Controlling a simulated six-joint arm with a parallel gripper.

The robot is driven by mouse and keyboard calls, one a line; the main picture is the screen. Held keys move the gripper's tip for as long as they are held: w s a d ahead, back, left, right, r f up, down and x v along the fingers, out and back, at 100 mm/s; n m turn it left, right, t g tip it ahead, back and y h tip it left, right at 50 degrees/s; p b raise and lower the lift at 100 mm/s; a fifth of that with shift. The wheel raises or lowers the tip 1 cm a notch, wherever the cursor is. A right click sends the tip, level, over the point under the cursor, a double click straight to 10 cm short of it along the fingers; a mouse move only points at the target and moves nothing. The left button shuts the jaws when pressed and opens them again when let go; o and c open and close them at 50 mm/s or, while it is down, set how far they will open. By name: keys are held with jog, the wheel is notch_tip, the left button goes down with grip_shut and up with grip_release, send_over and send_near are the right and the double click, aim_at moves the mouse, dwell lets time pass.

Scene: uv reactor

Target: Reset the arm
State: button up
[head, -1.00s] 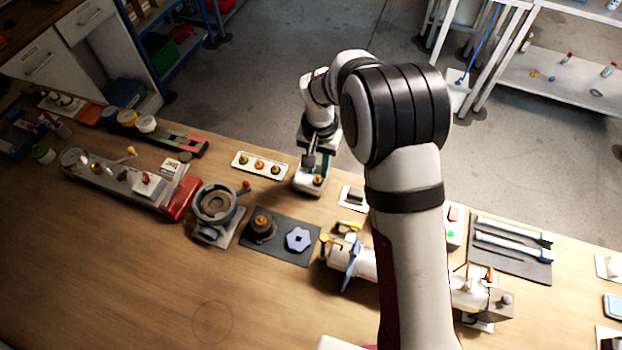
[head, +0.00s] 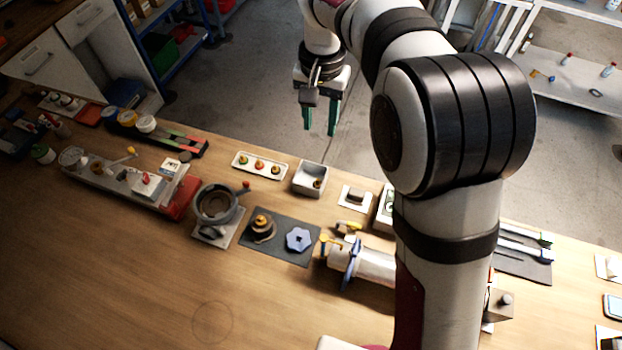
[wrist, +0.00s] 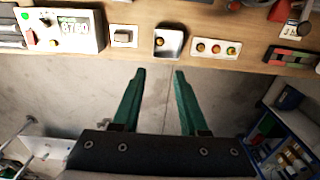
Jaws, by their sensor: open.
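My gripper (head: 320,116) hangs in the air above and beyond the far edge of the bench in the head view. Its two green fingers point down and stand apart with nothing between them. In the wrist view the open gripper (wrist: 158,76) shows bare floor between its fingers. A small white square tray (head: 309,179) with a brass-coloured piece in it sits on the bench below the gripper. The tray also shows in the wrist view (wrist: 180,44). My arm hides part of the bench at the right.
A white strip (head: 247,167) with three small coloured pieces lies left of the tray. A grey ring fixture (head: 216,204), a dark mat (head: 277,255) with a blue knob (head: 299,239) and a white cylinder (head: 374,265) stand nearer. The front left of the bench (head: 120,275) is clear.

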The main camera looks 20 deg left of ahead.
jog(key=shift+r, duration=0.5)
jog(key=s+d+r+m+y, duration=0.1)
jog(key=s+d+r+m, duration=0.1)
jog(key=s+d, duration=0.6)
jog(key=s+d+r+m, duration=0.2)
jog(key=s+d, duration=0.5)
jog(key=d, duration=0.2)
jog(key=s+d+f, duration=0.1)
jog(key=s+f, duration=0.1)
jog(key=s, duration=0.3)
jog(key=s+d+f+m, duration=0.1)
jog(key=s+f, duration=0.1)
jog(key=s, duration=0.3)
jog(key=shift+s+d+m+y, duration=0.3)
jog(key=shift+d+y, duration=0.1)
